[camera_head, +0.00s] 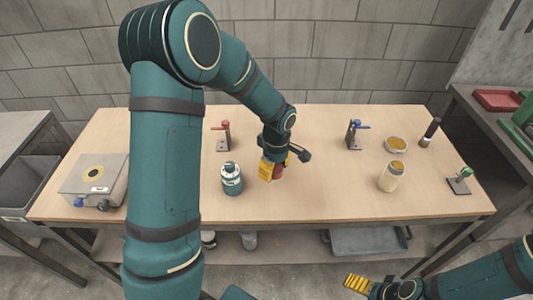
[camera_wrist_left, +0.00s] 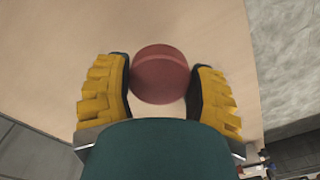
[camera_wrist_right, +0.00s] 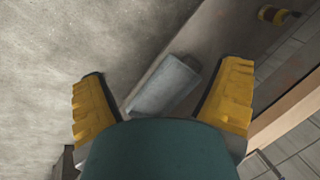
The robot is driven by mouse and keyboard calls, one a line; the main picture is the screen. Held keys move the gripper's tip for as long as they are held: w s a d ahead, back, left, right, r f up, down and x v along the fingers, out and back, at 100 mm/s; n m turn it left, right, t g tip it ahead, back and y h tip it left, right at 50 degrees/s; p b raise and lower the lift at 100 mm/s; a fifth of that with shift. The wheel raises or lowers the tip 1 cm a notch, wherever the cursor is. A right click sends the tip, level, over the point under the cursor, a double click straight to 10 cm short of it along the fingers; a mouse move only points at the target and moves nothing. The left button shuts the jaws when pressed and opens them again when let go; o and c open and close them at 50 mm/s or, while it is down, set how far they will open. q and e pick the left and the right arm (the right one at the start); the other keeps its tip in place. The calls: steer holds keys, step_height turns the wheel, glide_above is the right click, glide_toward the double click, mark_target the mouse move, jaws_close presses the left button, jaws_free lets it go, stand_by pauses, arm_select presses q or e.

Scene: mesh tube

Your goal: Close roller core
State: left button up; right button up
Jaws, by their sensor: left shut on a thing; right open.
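My left gripper (camera_head: 273,169) is over the middle of the wooden table, right of a teal and white canister. It is shut on a small red round piece (camera_head: 280,172). In the left wrist view, the red piece (camera_wrist_left: 160,75) sits between the two yellow-padded fingers (camera_wrist_left: 163,95), with its round top showing. I cannot tell whether it touches the table. My right gripper (camera_head: 357,284) is low, in front of the table's front edge. In the right wrist view its fingers (camera_wrist_right: 163,105) are wide apart and empty. No thing is clearly recognisable as a roller core.
The teal canister (camera_head: 232,180) stands close left of my left gripper. Red-handled (camera_head: 222,137), blue-handled (camera_head: 354,136) and green-handled (camera_head: 460,181) fixtures stand around the table. A jar (camera_head: 391,178), bowl (camera_head: 396,145) and dark cylinder (camera_head: 430,132) are right; a grey box (camera_head: 85,180) is left.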

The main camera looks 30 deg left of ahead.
arm_select(q)
steer(key=s+d+m, duration=0.1)
steer(key=d+m, duration=0.1)
steer(key=m, duration=0.2)
steer(key=s+d+f+m, duration=0.1)
steer(key=s+d+m, duration=0.1)
steer(key=m, duration=0.3)
steer(key=s+d+f+m, duration=0.1)
steer(key=d+m, duration=0.2)
steer(key=m, duration=0.1)
steer(key=shift+s+d+f, duration=0.1)
steer(key=shift+s, duration=0.1)
steer(key=m, duration=0.1)
steer(key=d+m, duration=0.1)
steer(key=shift+s+f+m, duration=0.15)
steer(key=shift+s+m, duration=0.25)
arm_select(e)
steer(key=c, duration=0.8)
steer(key=shift+w, duration=0.1)
